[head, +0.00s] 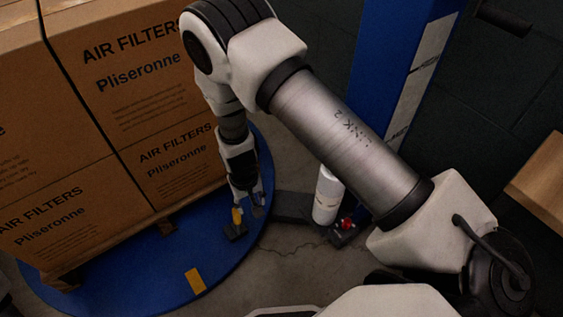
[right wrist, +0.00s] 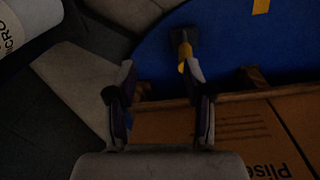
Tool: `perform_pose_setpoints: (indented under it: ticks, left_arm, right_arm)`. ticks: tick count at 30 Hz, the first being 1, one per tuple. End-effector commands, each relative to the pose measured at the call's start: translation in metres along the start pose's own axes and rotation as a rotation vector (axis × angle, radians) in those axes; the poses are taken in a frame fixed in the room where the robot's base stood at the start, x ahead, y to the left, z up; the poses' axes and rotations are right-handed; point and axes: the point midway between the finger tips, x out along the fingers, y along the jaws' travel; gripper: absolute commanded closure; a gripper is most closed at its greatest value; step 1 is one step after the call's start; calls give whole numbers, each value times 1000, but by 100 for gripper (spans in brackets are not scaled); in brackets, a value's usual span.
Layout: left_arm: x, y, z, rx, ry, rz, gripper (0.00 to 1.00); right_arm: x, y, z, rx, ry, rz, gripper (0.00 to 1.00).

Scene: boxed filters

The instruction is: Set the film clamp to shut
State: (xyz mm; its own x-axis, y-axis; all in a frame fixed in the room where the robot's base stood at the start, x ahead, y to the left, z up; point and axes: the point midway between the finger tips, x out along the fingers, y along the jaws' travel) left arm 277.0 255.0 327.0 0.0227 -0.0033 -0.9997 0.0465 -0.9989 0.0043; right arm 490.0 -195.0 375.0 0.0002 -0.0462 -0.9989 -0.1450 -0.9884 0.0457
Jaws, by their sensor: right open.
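The film clamp, a small black piece with a yellow lever (head: 237,216), sits near the edge of the blue turntable (head: 262,175). It also shows in the right wrist view (right wrist: 184,50), beyond my fingertips and nearer the right finger. The lever looks raised, but I cannot tell its exact angle. My right gripper (head: 250,203) points down just above and beside the clamp. In the right wrist view my right gripper (right wrist: 160,78) is open, with nothing between its fingers. The right finger partly overlaps the lever there, and I cannot tell whether they touch. My left gripper is out of view.
Stacked cardboard filter boxes (head: 135,110) stand on a wooden pallet (head: 62,278) on the turntable, close to my right gripper. A blue mast (head: 372,70), a white film roll (head: 327,195) and a red button (head: 347,223) stand to the right. Bare floor (head: 270,272) lies in front.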

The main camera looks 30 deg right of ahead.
Motion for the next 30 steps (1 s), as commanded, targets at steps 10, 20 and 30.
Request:
perform_pose_setpoints:
  ticks: [10, 20, 30]
  left_arm:
    - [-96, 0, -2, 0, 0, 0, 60]
    - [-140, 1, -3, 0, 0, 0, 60]
    - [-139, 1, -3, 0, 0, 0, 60]
  right_arm:
    - [-65, 39, 47, -27, -2, 21, 48]
    - [-96, 58, 79, -49, -1, 24, 48]
    - [-94, 59, 81, -51, 1, 23, 62]
